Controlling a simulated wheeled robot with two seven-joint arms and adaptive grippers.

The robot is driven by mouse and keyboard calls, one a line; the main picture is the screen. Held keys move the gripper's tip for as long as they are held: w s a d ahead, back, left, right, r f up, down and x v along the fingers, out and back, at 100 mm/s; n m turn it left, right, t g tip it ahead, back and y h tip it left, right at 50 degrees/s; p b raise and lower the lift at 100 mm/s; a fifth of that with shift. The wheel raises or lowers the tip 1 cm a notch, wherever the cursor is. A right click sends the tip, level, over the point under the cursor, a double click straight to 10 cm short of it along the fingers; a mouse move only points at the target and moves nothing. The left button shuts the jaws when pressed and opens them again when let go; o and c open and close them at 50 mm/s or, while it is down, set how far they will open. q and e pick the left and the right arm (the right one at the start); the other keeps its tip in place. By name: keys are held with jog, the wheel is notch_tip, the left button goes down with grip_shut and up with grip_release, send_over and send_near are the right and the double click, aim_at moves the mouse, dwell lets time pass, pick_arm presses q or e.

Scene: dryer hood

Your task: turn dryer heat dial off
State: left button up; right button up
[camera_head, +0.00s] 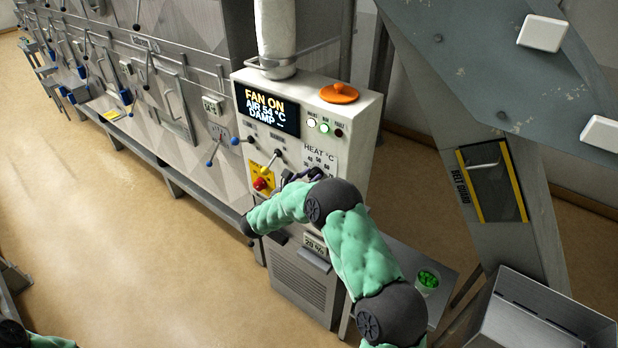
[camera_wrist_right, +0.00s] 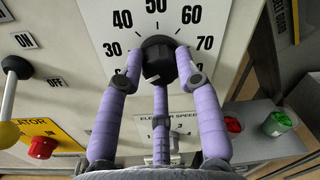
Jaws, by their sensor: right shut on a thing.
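The heat dial (camera_wrist_right: 157,59) is a black round knob on a white scale plate marked from 30 to 70 in the right wrist view. The purple fingers of my right gripper (camera_wrist_right: 160,72) are shut on the knob from both sides, with a third finger below. I cannot clearly read where the dial points. In the head view the control panel (camera_head: 348,112) carries the label HEAT °C, and my right gripper (camera_head: 302,176) is at the dial, which is mostly hidden by my arm. The display (camera_head: 267,107) reads FAN ON, AIR 54 °C, DAMP. My left gripper is out of view.
A yellow-handled lever (camera_head: 270,163) and a red button (camera_head: 260,184) sit left of the dial. An orange dome (camera_head: 339,93) tops the panel. A green-filled cup (camera_head: 427,282) stands on a low shelf at right. Open floor lies at left.

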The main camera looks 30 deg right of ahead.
jog(key=shift+s+f, duration=0.15)
jog(key=shift+f, duration=0.2)
jog(key=o, duration=0.9)
jog(key=shift+o, duration=1.2)
jog(key=shift+r, duration=0.15)
jog(key=v, duration=1.2)
